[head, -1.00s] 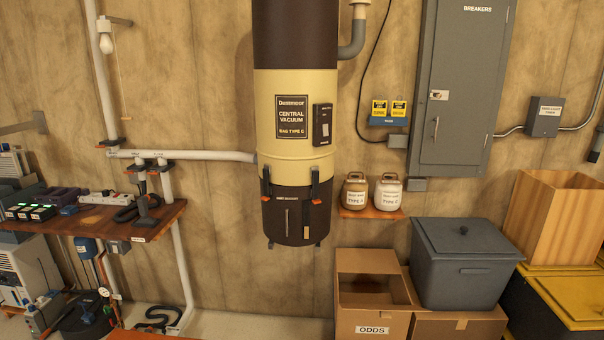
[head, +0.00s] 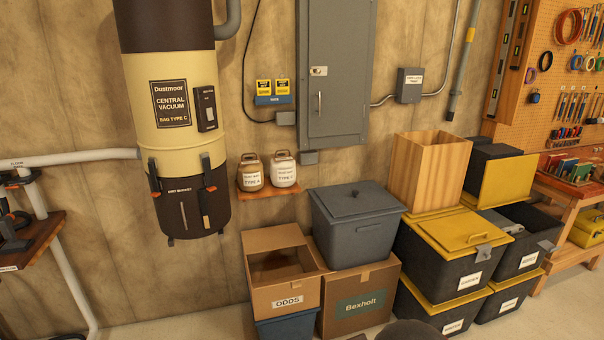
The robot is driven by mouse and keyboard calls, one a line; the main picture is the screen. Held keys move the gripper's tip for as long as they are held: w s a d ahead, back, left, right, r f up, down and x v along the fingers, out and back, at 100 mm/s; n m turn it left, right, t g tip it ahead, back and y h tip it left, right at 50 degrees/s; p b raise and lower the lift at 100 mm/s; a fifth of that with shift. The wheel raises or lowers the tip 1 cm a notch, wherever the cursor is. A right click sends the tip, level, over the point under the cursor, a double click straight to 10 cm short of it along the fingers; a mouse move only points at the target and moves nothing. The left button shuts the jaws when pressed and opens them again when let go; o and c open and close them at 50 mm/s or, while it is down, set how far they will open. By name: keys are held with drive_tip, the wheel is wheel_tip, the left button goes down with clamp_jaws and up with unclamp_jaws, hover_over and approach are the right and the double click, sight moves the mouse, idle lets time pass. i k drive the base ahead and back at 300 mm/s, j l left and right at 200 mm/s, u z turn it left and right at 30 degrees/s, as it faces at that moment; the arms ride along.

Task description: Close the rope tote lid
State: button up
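Several dark totes with yellow lids stand stacked at the right in the head view. Their small white labels are too small to read, so I cannot tell which one is the rope tote. The upper right tote (head: 515,260) looks open at the top, with something grey showing inside. A yellow lid (head: 508,181) stands raised behind it and appears to be its lid. The upper left tote (head: 440,275) has its yellow lid (head: 456,240) lying down over it, with a grey latch at the front corner. My gripper is not in view.
A workbench (head: 575,195) stands right. Some floor shows at lower right.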

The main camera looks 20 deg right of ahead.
sight(505, 181)
drive_tip(key=l+z, duration=0.1)
drive_tip(key=l, duration=0.85)
drive_tip(key=k+l+z, duration=0.1)
drive_tip(key=l, duration=0.85)
drive_tip(key=l+z, duration=0.1)
drive_tip(key=l, duration=0.8)
drive_tip(key=l+z, duration=0.15)
drive_tip(key=l, duration=0.8)
drive_tip(key=i+l+z, duration=0.1)
drive_tip(key=l, duration=0.85)
drive_tip(key=i+l+z, duration=0.1)
drive_tip(key=l, duration=0.8)
drive_tip(key=i+l+u, duration=0.2)
drive_tip(key=i+l, duration=0.3)
drive_tip(key=i, duration=0.25)
drive_tip(key=i+l+u, duration=0.2)
drive_tip(key=i+l, duration=0.35)
drive_tip(key=i, duration=0.2)
drive_tip(key=i+l, duration=0.15)
drive_tip(key=i, duration=0.2)
drive_tip(key=i+l+u, duration=0.1)
drive_tip(key=i, duration=0.3)
